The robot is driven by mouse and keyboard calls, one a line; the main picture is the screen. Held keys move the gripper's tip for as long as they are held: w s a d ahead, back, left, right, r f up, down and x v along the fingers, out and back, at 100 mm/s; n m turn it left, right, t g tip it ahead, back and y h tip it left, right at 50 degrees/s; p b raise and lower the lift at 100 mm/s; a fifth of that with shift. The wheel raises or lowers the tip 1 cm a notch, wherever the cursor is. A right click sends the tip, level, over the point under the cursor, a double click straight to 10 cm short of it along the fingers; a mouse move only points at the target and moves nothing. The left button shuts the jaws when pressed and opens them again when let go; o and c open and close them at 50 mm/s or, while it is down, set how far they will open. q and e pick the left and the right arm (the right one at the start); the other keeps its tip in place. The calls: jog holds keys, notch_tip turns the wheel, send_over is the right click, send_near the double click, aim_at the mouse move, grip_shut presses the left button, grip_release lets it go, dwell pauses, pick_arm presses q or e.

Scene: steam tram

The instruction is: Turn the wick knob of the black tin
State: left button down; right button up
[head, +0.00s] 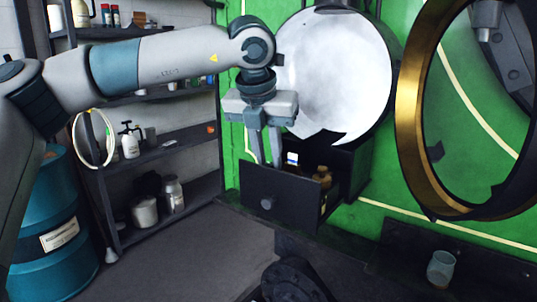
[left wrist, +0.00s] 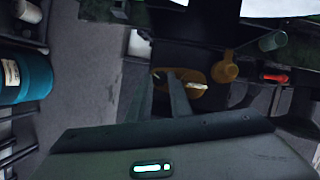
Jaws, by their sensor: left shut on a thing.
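My right gripper is not in view.
The round reflector (head: 335,75) is right behind my left gripper. A large brass ring (head: 409,115) stands open at the right. A glass cup (head: 441,269) is at lower right. Shelves (head: 165,143) and a blue drum (head: 45,215) are at left. Grey floor lies in front.

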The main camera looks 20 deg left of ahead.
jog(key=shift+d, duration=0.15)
